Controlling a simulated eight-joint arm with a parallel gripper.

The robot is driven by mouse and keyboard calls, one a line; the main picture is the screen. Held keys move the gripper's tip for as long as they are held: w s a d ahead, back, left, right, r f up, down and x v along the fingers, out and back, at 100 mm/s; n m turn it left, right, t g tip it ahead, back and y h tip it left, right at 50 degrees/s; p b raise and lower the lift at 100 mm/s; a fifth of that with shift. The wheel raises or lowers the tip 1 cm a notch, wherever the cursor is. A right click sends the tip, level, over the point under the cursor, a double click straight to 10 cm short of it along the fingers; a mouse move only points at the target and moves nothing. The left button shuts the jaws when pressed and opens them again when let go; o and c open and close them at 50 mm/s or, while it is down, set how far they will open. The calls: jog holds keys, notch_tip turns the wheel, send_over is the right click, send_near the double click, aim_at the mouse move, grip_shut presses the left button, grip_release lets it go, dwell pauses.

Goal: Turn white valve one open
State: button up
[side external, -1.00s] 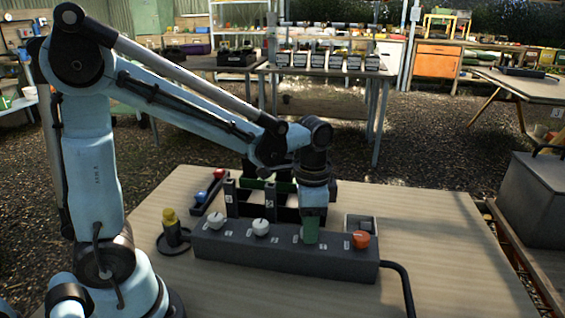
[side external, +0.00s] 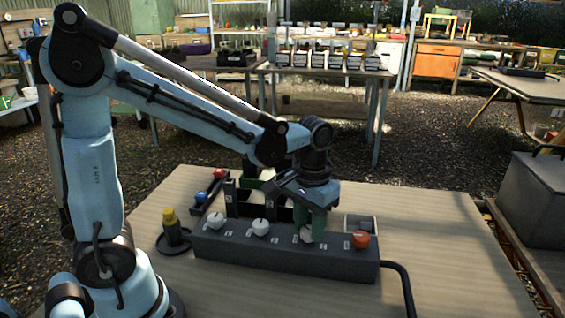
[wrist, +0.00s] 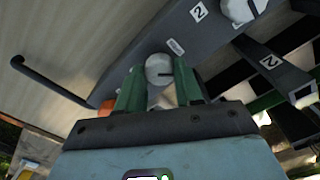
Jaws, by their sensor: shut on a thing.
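A dark grey valve box (side external: 285,264) lies on the wooden table with a row of white knobs and one orange knob. My gripper (side external: 307,228) points down at the white knob (side external: 306,236) beside the orange one. In the wrist view, my green fingers (wrist: 160,88) are shut on either side of this white knob (wrist: 158,66), which has a dark pointer line toward the right. Its label is too slanted to read. Another white knob (wrist: 238,10) sits by a label reading 2. The fingers partly hide the orange knob (wrist: 106,108), which shows clearly in the side view (side external: 361,240).
A black cable (side external: 405,285) leaves the box's right end. A yellow-topped piece (side external: 170,225) stands in a dark dish at left. The table front is clear.

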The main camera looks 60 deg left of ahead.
aim_at(309, 229)
jog(key=n, duration=0.4)
jog(key=shift+n, duration=0.3)
jog(key=n, duration=0.4)
jog(key=shift+n, duration=0.3)
jog(key=o, duration=1)
jog(key=shift+o, duration=0.2)
notch_tip(309, 229, up, 12)
dwell(0.4)
